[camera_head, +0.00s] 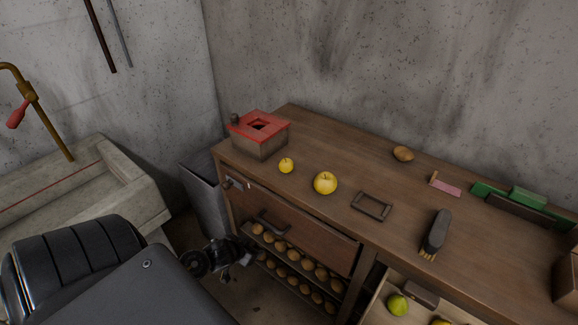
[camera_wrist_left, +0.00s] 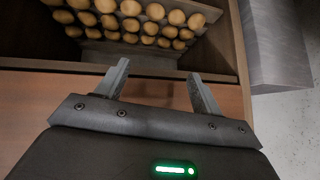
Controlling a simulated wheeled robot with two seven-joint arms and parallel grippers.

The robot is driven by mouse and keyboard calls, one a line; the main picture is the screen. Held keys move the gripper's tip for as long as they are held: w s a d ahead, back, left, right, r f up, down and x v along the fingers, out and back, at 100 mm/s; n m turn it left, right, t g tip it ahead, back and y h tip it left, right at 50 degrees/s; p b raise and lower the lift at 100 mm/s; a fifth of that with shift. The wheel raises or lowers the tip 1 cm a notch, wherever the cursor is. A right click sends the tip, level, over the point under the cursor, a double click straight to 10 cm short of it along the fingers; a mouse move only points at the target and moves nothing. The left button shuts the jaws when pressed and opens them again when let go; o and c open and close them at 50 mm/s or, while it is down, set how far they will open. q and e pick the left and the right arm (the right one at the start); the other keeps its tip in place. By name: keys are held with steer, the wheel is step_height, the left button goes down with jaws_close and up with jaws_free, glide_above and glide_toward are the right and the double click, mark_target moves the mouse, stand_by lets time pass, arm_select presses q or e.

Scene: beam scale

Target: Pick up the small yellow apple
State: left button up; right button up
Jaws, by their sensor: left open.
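The small yellow apple (camera_head: 286,166) sits on the wooden workbench (camera_head: 330,160), just in front of a red-topped box. A larger yellow apple (camera_head: 325,183) sits to its right on the same top. My left gripper (camera_head: 240,252) is in front of the bench, lower than its top and apart from both apples. In the left wrist view my left gripper (camera_wrist_left: 160,88) has its two fingers spread with nothing between them. Neither yellow apple shows in that view. My right gripper is not in view.
The red-topped box (camera_head: 258,137) stands at the bench's left end. A dark frame (camera_head: 371,206), a brush (camera_head: 436,232) and a brown potato-like object (camera_head: 403,153) lie to the right. Shelves below hold several round brown items (camera_wrist_left: 130,25).

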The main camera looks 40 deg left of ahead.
arm_select(q)
steer(key=shift+t, duration=0.8)
steer(key=w+r, duration=0.1)
steer(key=r, duration=0.6)
steer(key=w+d+r, duration=0.1)
steer(key=r, duration=0.2)
steer(key=shift+w+r, duration=0.3)
steer(key=shift+w, duration=0.05)
steer(key=t+h, duration=0.2)
steer(key=t, duration=0.2)
glide_toward(282, 167)
steer(key=shift+p+x, duration=0.3)
steer(key=shift+x, duration=2.45)
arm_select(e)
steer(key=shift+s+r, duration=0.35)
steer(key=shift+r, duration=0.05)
arm_select(q)
steer(key=shift+w+d, duration=0.1)
steer(key=shift+w+f, duration=0.1)
steer(key=shift+w, duration=0.25)
steer(key=shift+m, duration=0.3)
steer(key=x, duration=0.4)
steer(key=shift+w+f+p, duration=0.15)
steer(key=shift+p, duration=0.2)
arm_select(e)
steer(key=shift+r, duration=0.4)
